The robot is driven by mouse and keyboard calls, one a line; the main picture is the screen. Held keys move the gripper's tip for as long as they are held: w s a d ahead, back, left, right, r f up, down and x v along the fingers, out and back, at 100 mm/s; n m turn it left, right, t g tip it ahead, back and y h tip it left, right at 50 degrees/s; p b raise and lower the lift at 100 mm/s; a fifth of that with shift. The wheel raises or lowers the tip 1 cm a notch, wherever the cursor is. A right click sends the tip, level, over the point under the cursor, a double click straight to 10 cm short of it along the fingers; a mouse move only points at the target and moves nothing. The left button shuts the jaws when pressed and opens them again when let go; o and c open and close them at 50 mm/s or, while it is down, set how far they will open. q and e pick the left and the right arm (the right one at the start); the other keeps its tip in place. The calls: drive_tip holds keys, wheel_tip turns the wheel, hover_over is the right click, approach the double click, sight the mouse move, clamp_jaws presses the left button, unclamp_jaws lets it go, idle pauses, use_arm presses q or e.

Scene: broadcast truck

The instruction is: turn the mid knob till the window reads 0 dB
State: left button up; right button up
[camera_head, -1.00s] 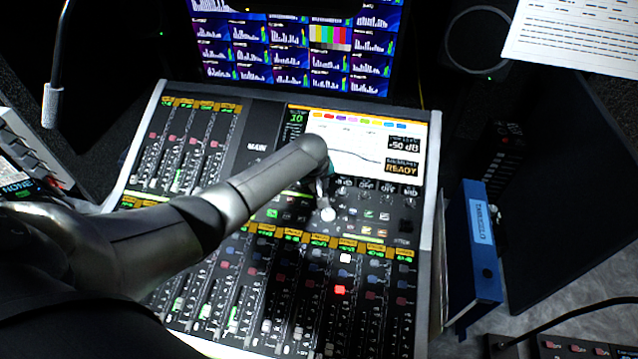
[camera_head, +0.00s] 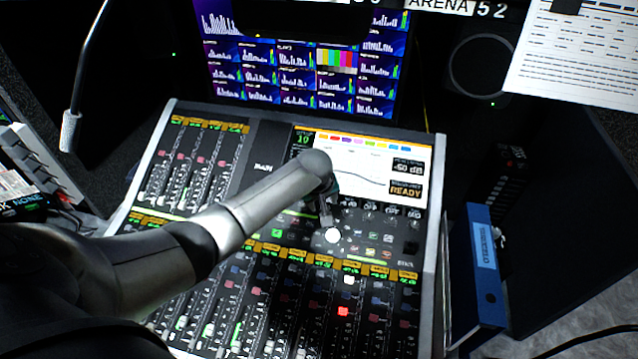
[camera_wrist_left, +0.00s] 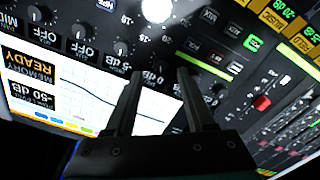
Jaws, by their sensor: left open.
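The mixing console (camera_head: 440,200) has a lit screen; its level window (camera_head: 407,166) reads -50 dB, also seen in the left wrist view (camera_wrist_left: 33,96). My left gripper (camera_wrist_left: 160,74) is open and empty, over the knob area; contact is unclear. My right gripper is out of view.
Faders (camera_head: 240,310) and buttons fill the console around the arm. A multi-picture monitor (camera_head: 290,60) stands behind it. A blue binder (camera_head: 478,265) stands at the right, and a gooseneck microphone (camera_head: 70,130) is at the left.

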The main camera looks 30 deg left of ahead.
use_arm(q)
drive_tip(key=p+v, duration=0.2)
drive_tip(key=v, duration=0.9)
drive_tip(key=shift+s+r, duration=0.2)
drive_tip(key=shift+r, duration=0.2)
